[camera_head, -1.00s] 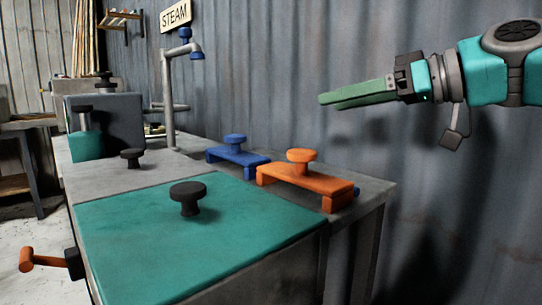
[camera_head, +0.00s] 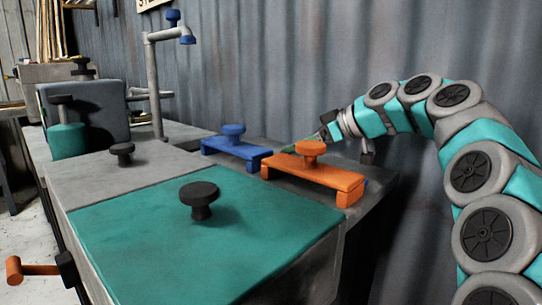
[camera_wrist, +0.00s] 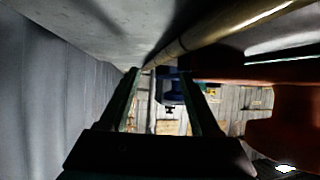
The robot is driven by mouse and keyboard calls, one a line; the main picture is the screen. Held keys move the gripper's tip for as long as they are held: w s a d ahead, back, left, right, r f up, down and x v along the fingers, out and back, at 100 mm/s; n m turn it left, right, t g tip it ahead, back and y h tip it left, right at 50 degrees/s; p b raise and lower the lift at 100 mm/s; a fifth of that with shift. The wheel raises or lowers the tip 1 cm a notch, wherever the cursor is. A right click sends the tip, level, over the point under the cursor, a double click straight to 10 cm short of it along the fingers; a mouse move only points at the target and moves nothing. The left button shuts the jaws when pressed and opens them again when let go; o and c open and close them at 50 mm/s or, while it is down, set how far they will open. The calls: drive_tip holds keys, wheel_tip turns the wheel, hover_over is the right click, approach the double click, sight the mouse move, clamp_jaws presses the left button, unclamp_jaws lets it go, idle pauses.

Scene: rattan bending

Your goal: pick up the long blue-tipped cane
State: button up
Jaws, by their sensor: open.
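A long tan cane (camera_wrist: 225,28) runs diagonally across the upper part of the wrist view, from near my fingertips to the upper right edge. No blue tip shows on it there. In the head view, a small blue spot (camera_head: 365,184) shows at the right end of the orange clamp; I cannot tell for sure that it is a cane tip. The rest of the cane is hidden in that view. My gripper (camera_wrist: 163,76) is open, its fingers apart with nothing clearly between them. In the head view it reaches low behind the orange clamp, partly hidden.
The orange clamp (camera_head: 325,175) and blue clamp (camera_head: 238,149) stand on the bench's back edge, close to my gripper. The corrugated wall (camera_head: 270,70) is close behind. The teal lid (camera_head: 200,240) has a black knob. A grey pipe (camera_head: 153,90) rises at the back left.

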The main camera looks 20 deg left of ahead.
drive_tip(key=shift+p+x, duration=0.5)
drive_tip(key=shift+x, duration=2.45)
drive_tip(key=shift+r, duration=0.1)
clamp_jaws()
